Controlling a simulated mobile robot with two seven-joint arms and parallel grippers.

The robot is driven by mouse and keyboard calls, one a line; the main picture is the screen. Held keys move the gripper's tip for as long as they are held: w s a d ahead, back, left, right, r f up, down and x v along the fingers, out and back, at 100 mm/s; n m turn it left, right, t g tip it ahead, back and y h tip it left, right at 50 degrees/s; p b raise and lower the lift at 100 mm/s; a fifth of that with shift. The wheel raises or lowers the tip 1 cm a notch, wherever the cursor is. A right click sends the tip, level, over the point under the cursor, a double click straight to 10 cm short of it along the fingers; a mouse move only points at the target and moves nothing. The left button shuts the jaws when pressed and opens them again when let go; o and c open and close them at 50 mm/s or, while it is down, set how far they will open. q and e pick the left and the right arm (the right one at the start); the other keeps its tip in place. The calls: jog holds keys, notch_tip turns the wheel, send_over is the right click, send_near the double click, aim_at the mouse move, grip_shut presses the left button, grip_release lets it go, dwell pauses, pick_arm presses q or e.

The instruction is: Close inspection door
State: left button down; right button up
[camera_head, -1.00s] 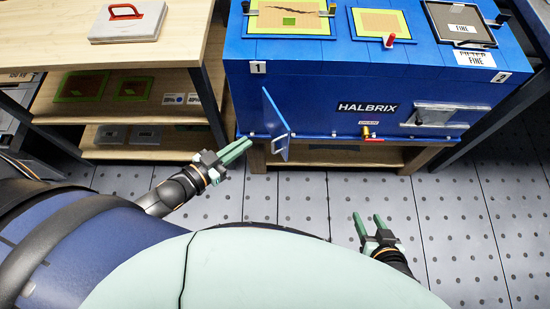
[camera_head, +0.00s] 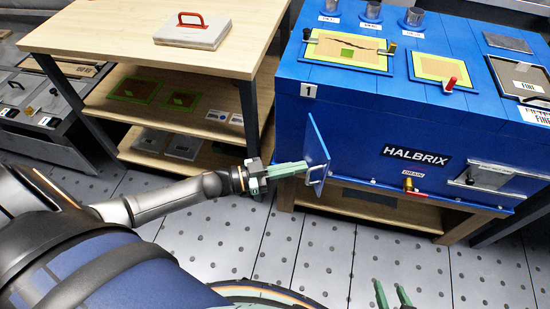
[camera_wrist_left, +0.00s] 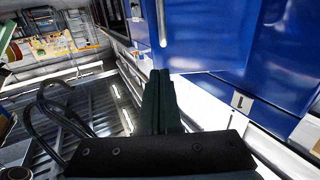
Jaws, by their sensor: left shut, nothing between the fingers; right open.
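The inspection door (camera_head: 317,148) is a blue panel standing open from the front of the blue HALBRIX machine (camera_head: 375,125). A light-edged frame or handle shows at its lower edge. My left gripper (camera_head: 305,167) is shut and empty, its green fingertips right at the left side of the door's lower part. I cannot tell if they touch. In the left wrist view the shut green fingers (camera_wrist_left: 160,85) point toward a blue panel with a light vertical bar. My right gripper (camera_head: 393,296) is open and empty at the bottom edge, only its fingertips showing, away from the machine.
A wooden shelf table (camera_head: 150,45) stands left of the machine, with a red-handled block (camera_head: 192,30) on top and panels below. A brass valve with a red handle (camera_head: 410,187) juts from the machine front. The grey floor (camera_head: 300,245) in front is clear.

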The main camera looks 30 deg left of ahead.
aim_at(325, 162)
pick_arm(q)
jog(key=x, duration=0.4)
jog(key=shift+w+d, duration=0.1)
jog(key=shift+d, duration=0.05)
jog(key=shift+w+d, duration=0.1)
jog(key=shift+d, duration=0.05)
